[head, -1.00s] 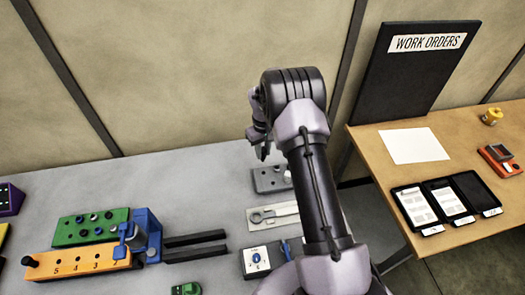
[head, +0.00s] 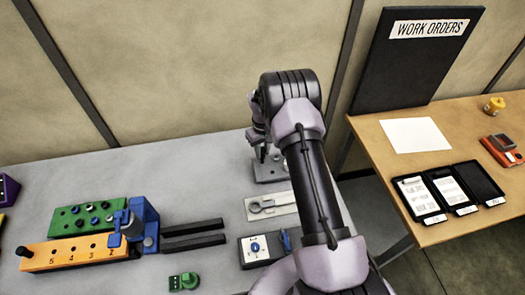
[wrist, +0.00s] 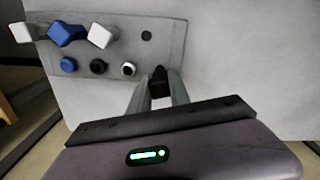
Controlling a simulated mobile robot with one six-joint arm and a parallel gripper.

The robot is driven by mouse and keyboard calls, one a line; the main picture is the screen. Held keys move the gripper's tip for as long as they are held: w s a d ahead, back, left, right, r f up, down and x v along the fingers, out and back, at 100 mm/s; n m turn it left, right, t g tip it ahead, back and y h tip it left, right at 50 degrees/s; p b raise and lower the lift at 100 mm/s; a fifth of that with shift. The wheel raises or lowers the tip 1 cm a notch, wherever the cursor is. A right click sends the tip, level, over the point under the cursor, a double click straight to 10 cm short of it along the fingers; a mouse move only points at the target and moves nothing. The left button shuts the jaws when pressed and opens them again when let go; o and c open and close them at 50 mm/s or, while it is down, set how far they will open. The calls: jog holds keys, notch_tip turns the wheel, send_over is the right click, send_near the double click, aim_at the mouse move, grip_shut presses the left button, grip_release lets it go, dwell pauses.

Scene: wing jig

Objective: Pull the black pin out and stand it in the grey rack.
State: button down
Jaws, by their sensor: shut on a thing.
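My gripper (wrist: 159,90) is shut on the black pin (wrist: 159,77) in the wrist view. The pin is at the lower right corner of the grey rack (wrist: 112,50), in line with the near row; I cannot tell whether its lower end is in a hole. Several pins with white, blue and black tops fill the other places on the left. One open hole (wrist: 147,35) shows in the far row. In the head view my gripper (head: 263,153) is at the rack (head: 270,177), and my arm hides part of it.
A grey plate with a wrench-like shape (head: 272,205) and a box with a blue dial (head: 250,258) lie in front of the rack. The orange numbered bar (head: 65,254), green block (head: 85,230) and blue clamp (head: 145,222) stand left.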

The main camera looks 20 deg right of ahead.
jog(key=shift+f, duration=0.1)
dwell(0.3)
jog(key=shift+f+b, duration=1.35)
jog(key=shift+f, duration=0.05)
jog(key=c, duration=1.1)
grip_release()
